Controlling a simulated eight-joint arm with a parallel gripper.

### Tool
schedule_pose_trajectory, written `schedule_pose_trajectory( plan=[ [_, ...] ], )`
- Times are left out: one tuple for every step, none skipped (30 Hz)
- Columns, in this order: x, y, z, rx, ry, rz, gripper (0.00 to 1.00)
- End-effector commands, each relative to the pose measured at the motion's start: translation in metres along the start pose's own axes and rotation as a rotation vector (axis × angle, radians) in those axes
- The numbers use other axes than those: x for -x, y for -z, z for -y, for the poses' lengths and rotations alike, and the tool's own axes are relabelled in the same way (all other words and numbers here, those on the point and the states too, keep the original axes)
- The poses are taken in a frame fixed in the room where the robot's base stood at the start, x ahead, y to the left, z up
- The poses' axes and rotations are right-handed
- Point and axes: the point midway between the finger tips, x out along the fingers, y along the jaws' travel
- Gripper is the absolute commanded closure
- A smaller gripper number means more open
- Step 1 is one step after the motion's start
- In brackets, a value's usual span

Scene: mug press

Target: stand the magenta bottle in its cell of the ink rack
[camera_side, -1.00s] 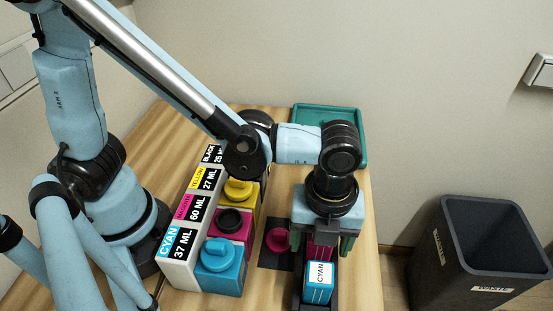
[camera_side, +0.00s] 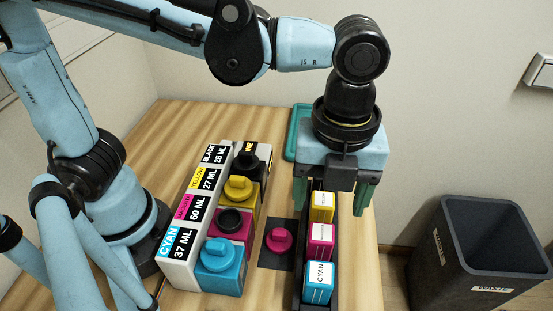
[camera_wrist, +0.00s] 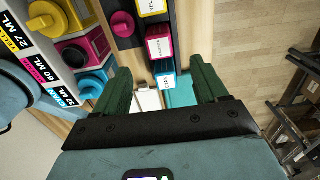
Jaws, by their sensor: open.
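The magenta bottle (camera_side: 320,240) stands upright in the dark ink rack (camera_side: 307,222), between the yellow bottle (camera_side: 322,206) and the cyan bottle (camera_side: 318,282). In the wrist view the magenta bottle (camera_wrist: 160,43) sits in the row with the yellow bottle (camera_wrist: 150,6) behind it and the cyan bottle (camera_wrist: 166,76) in front. My gripper (camera_side: 340,195) is open and empty above the rack, apart from the bottles. Its two green fingers are spread wide in the wrist view (camera_wrist: 165,88). The bottle bases are hidden by the rack walls.
A tank block (camera_side: 205,225) with cyan, magenta, yellow and black tanks stands left of the rack. A magenta cap (camera_side: 280,240) rests on a dark mat (camera_side: 270,262) between them. A teal tray (camera_side: 296,130) is behind, partly hidden. A dark waste bin (camera_side: 488,250) is at right.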

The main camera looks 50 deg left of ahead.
Motion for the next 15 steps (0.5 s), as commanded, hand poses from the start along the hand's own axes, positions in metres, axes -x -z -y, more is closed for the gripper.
schedule_pose_trajectory(
  plan=[
    [0.004, 0.000, 0.000, 0.000, 0.000, 0.000, 0.28],
    [0.006, 0.000, 0.000, 0.000, 0.000, 0.000, 0.28],
    [0.008, 0.000, -0.001, 0.001, 0.000, 0.000, 0.28],
    [0.009, -0.001, -0.001, 0.005, 0.001, 0.000, 0.28],
    [0.010, -0.002, -0.001, 0.016, 0.004, 0.000, 0.28],
    [0.010, -0.005, -0.002, 0.047, 0.012, 0.001, 0.28],
    [0.010, -0.010, -0.004, 0.083, 0.021, 0.001, 0.28],
    [0.010, -0.015, -0.006, 0.133, 0.034, 0.001, 0.28],
    [0.010, -0.024, -0.009, 0.221, 0.056, 0.001, 0.28],
    [0.010, -0.033, -0.012, 0.300, 0.078, 0.000, 0.28],
    [0.009, -0.042, -0.016, 0.392, 0.102, -0.001, 0.28],
    [0.008, -0.055, -0.022, 0.530, 0.139, -0.005, 0.28],
    [0.007, -0.066, -0.028, 0.640, 0.169, -0.010, 0.28],
    [0.006, -0.077, -0.034, 0.756, 0.202, -0.016, 0.28],
    [0.005, -0.090, -0.042, 0.909, 0.246, -0.027, 0.28]
  ],
)
